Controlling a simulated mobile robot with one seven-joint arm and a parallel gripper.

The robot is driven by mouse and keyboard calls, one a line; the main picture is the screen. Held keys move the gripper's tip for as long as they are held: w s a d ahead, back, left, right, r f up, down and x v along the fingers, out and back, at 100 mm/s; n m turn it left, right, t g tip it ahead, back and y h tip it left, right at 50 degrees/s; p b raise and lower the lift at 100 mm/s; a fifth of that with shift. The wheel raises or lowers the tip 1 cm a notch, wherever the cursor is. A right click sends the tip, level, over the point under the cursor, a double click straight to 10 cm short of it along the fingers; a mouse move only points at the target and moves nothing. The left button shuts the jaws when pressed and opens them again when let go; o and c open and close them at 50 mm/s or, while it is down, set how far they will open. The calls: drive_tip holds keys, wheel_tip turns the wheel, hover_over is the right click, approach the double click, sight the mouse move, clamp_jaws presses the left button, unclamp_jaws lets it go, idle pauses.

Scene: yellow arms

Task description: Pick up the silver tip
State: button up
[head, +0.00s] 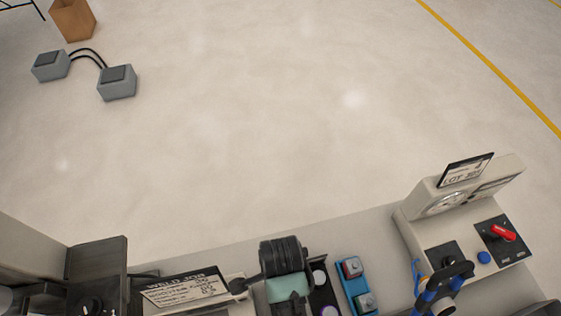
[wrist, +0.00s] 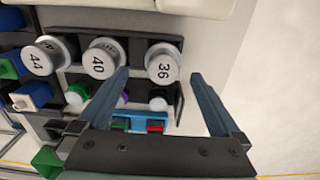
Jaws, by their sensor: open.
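In the wrist view, a small pale silver tip (wrist: 158,103) sits in a dark rack, in a row with a purple tip (wrist: 122,99) and a green tip (wrist: 78,94). It is partly hidden below a larger silver cylinder marked 36 (wrist: 163,66). My gripper (wrist: 158,75) is open and empty, with one finger at each side of the 36 cylinder and the silver tip in the picture. I cannot tell the height of the fingers above them.
Silver cylinders marked 40 (wrist: 101,60) and 44 (wrist: 44,58) stand left of the 36. A blue holder (head: 345,273) with red and teal blocks is close by. A machine with a red knob (head: 503,233) stands at the right of the bench.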

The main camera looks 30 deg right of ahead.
drive_tip(key=shift+w+d+f+p, duration=0.15)
drive_tip(key=shift+f+p, duration=0.4)
drive_tip(key=shift+f, duration=1.85)
drive_tip(key=shift+w, duration=0.1)
clamp_jaws()
drive_tip(key=shift+r, duration=0.1)
